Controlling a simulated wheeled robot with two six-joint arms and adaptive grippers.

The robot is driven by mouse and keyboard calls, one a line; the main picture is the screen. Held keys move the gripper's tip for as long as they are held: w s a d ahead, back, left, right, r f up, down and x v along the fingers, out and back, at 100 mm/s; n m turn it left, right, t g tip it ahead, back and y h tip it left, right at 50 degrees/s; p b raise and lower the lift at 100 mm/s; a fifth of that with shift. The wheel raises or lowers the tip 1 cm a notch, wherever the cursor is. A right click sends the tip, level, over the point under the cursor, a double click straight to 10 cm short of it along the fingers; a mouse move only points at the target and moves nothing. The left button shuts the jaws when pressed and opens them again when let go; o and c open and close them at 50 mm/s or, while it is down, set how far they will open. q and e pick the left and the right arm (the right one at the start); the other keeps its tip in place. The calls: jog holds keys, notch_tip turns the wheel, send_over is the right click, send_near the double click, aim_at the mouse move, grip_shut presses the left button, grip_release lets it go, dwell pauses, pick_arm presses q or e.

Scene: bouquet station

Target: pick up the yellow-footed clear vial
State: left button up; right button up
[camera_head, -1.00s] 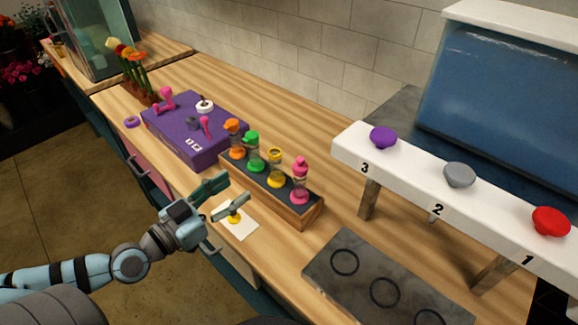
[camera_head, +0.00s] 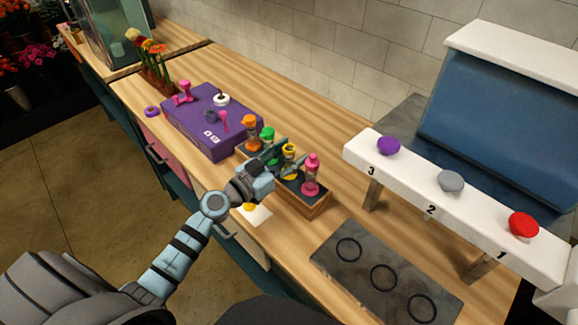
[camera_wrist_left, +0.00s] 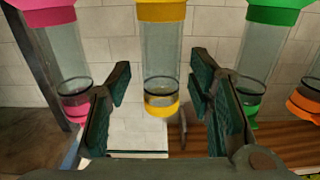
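The yellow-footed clear vial (camera_head: 289,149) stands in the wooden rack (camera_head: 318,207), between the green vial (camera_head: 267,134) and the pink vial (camera_head: 311,175). My left gripper (camera_head: 283,167) is at the rack and hides the vial's lower part in the head view. In the left wrist view the clear vial (camera_wrist_left: 161,55), with yellow at both ends, is upright between the fingers of my left gripper (camera_wrist_left: 160,82). The fingers are open, one on each side, with gaps to the glass. My right gripper is not in view.
An orange vial (camera_head: 250,122) is also in the rack. A yellow piece (camera_head: 249,207) is on a white card (camera_head: 261,218) in front. A purple box (camera_head: 205,137) stands left of the rack. A dark ringed plate (camera_head: 330,268) and a white numbered shelf (camera_head: 408,178) are at right.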

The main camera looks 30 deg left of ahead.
pick_arm(q)
jog(key=shift+w, duration=0.1)
grip_shut()
